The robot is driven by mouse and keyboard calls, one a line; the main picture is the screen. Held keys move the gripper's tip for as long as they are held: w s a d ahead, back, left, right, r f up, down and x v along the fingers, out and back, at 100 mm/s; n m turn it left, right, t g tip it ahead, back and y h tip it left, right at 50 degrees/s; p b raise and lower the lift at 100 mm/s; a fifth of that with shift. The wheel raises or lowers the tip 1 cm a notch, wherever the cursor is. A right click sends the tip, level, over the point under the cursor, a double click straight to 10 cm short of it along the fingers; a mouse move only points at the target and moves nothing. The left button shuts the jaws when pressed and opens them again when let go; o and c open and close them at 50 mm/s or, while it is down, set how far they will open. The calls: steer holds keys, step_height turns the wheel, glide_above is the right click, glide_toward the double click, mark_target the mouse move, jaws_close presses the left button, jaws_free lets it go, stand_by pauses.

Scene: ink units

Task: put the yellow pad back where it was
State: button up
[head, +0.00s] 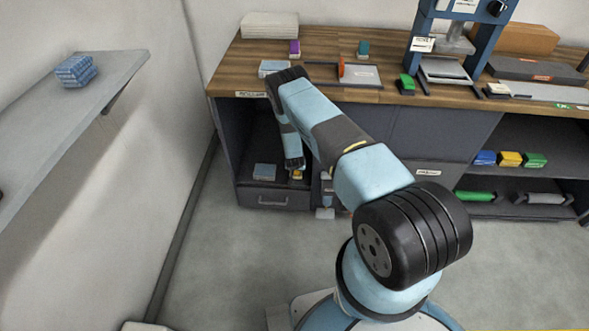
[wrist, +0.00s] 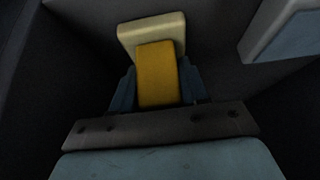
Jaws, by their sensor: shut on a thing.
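The yellow pad (wrist: 157,75) has a yellow body and a cream end piece, and sits between my gripper's blue fingers in the wrist view. My gripper (wrist: 158,88) is shut on it. In the head view my gripper (head: 297,166) reaches down into the dark lower left opening of the workbench, with a bit of the yellow pad (head: 298,175) showing below it. I cannot tell whether the pad touches the compartment floor. A light blue block (head: 265,172) stands to the left in the head view; a pale blue block shows at upper right in the wrist view (wrist: 288,32).
A drawer front (head: 272,199) lies below the opening. On the wooden bench top (head: 325,48) are a purple block (head: 294,47), a teal block (head: 363,48) and a blue press (head: 455,40). Blue, yellow (head: 510,158) and green blocks stand on the right shelf. A wall shelf (head: 65,110) is at left.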

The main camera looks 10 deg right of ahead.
steer(key=o, duration=1.3)
steer(key=shift+r, duration=0.1)
steer(key=v, duration=1.2)
